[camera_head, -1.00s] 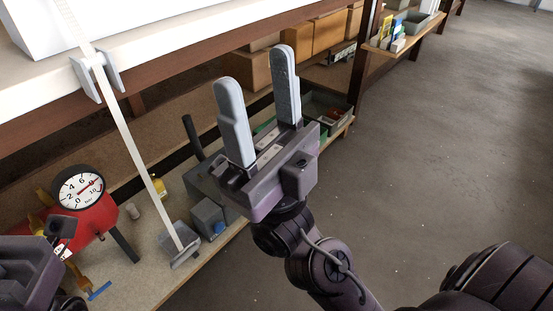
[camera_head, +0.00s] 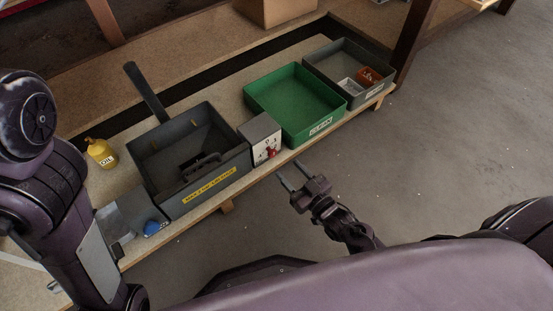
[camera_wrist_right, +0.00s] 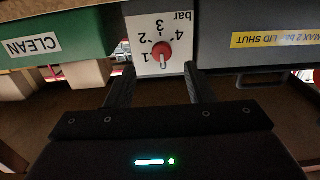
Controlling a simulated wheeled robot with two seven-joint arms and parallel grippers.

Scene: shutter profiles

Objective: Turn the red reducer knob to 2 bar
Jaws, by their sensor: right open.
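The red reducer knob (camera_wrist_right: 163,52) sits on a white dial face (camera_wrist_right: 150,30) marked 1 to 4 bar in the right wrist view. A pale mark on the knob points down in that view, and I cannot tell its exact reading. The knob also shows small in the head view (camera_head: 271,153), on the front of a grey box (camera_head: 257,127). My right gripper (camera_head: 290,172) is open and empty, its fingers towards the knob. In the wrist view its fingertips (camera_wrist_right: 158,77) are apart, one on either side below the knob, not touching it. My left gripper is out of view.
A green bin (camera_head: 318,117) labelled CLEAN and a dark grey box (camera_head: 215,185) with a yellow label flank the reducer closely. A yellow oil bottle (camera_head: 101,153) and another grey bin (camera_head: 385,82) share the shelf. The floor (camera_head: 450,150) in front is clear.

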